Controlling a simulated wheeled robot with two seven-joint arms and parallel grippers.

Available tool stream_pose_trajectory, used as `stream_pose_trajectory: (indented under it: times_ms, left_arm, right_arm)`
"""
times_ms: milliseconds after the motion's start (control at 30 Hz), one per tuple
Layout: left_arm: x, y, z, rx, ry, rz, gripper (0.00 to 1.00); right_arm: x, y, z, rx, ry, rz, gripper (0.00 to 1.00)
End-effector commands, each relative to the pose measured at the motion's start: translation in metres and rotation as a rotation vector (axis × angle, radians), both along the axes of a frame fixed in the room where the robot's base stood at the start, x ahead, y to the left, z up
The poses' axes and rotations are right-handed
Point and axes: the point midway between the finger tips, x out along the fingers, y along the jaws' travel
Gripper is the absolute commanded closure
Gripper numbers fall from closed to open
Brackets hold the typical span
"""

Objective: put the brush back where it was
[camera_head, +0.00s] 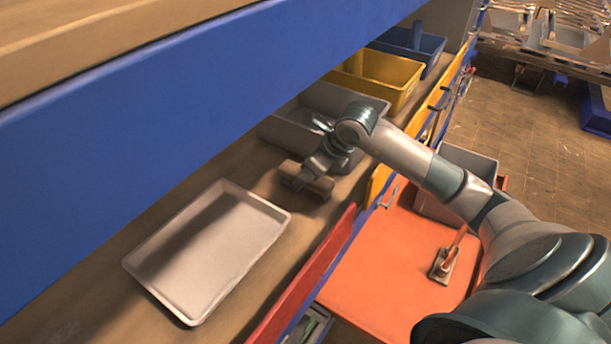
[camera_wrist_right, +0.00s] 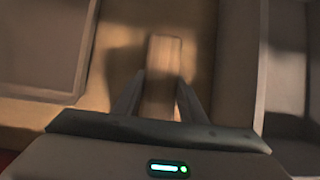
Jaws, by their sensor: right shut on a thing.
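My right gripper (camera_head: 308,176) is low over the brown shelf, between the white tray and the grey bin. It is shut on a brown wooden block (camera_head: 318,186), which I take to be the brush; no bristles show. In the right wrist view, the block (camera_wrist_right: 164,62) stands out lengthwise between the two fingers (camera_wrist_right: 160,100). Its lower side is hidden, so I cannot tell whether it touches the shelf. My left gripper is not in view.
An empty white tray (camera_head: 145,262) lies on the shelf at left. A grey bin (camera_head: 290,128), a yellow bin (camera_head: 405,97) and a blue bin (camera_head: 432,62) line up beyond. A blue-edged upper shelf (camera_head: 180,95) overhangs. A small handled tool (camera_head: 442,266) sits on the orange surface below.

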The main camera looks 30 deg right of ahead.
Motion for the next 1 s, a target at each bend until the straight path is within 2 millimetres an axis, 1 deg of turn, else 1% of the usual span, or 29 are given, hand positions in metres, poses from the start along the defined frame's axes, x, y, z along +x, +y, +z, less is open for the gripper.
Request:
stream_pose_trajectory:
  times_ms: [33,67,100,133,467,567,633,767,1000]
  left_arm:
    - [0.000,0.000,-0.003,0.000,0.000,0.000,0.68]
    - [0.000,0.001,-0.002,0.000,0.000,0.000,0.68]
    - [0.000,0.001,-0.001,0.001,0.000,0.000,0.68]
    - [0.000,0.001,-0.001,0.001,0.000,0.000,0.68]
    - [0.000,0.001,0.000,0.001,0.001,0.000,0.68]
    - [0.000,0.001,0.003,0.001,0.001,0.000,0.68]
    - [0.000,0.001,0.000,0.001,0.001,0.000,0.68]
    - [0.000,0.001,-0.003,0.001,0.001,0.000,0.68]
    - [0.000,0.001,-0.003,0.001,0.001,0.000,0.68]
  right_arm:
    - [0.000,0.000,-0.003,0.000,0.000,0.000,0.84]
    - [0.000,0.000,-0.001,0.000,0.000,0.000,0.56]
    - [0.000,0.000,-0.001,0.000,0.000,0.000,0.46]
    - [0.000,0.000,-0.001,0.000,0.000,0.000,0.44]
    - [0.000,0.000,0.000,0.000,0.001,0.000,0.44]
    - [0.000,0.000,0.002,0.000,0.001,0.000,0.44]
    - [-0.002,-0.002,0.005,-0.002,-0.001,-0.001,0.44]
    - [-0.009,-0.005,0.018,-0.003,-0.002,0.000,0.44]
    - [-0.028,-0.013,0.055,-0.004,-0.003,0.000,0.44]
